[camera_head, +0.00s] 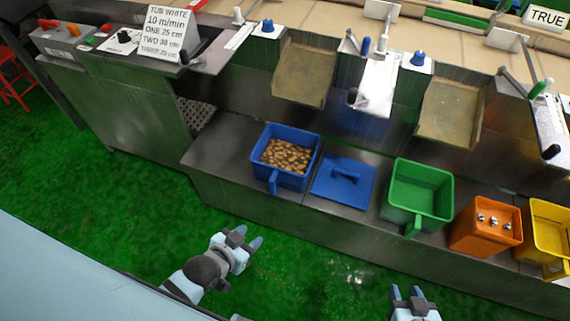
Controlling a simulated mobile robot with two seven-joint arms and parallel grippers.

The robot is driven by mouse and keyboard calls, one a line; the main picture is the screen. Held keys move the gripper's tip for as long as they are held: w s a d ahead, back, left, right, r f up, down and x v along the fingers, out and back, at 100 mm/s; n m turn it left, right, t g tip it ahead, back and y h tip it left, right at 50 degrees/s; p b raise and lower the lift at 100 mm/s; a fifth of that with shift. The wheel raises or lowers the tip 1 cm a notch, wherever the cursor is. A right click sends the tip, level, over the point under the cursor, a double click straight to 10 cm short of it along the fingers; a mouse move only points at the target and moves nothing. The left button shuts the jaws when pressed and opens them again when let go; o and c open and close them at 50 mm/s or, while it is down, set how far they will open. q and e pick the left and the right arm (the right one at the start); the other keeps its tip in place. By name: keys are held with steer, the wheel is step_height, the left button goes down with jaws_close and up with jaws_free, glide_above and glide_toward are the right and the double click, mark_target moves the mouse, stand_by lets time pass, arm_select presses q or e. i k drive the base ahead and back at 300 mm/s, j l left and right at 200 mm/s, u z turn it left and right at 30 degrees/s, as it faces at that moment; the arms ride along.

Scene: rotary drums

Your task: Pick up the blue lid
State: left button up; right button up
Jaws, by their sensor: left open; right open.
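The blue lid (333,187) is a flat square with a raised handle. It lies on the metal shelf between a blue tub (272,179) and a green tub (402,210). My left gripper (251,239) is open and empty, over the green floor in front of the shelf, below and left of the lid in the picture. My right gripper (406,292) is open and empty near the bottom edge, below and right of the lid. Neither gripper touches anything.
The blue tub holds brown nut-like pieces. The green tub looks empty. An orange box (484,240) with metal knobs and a yellow tub (548,248) stand farther right. Chutes (303,75) and levers hang above the shelf. A printed sign (166,35) stands upper left. The floor in front is clear.

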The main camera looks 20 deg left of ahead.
mark_target(346, 180)
steer(key=i+j+z, duration=0.1)
steer(key=j, duration=0.45)
steer(key=i+j+z, duration=0.15)
steer(key=j, duration=0.4)
steer(key=i+j+z, duration=0.1)
steer(key=j, duration=0.5)
steer(key=i+j+z, duration=0.15)
steer(key=j, duration=0.45)
steer(key=i+j+z, duration=0.1)
steer(key=j, duration=0.5)
steer(key=i, duration=0.05)
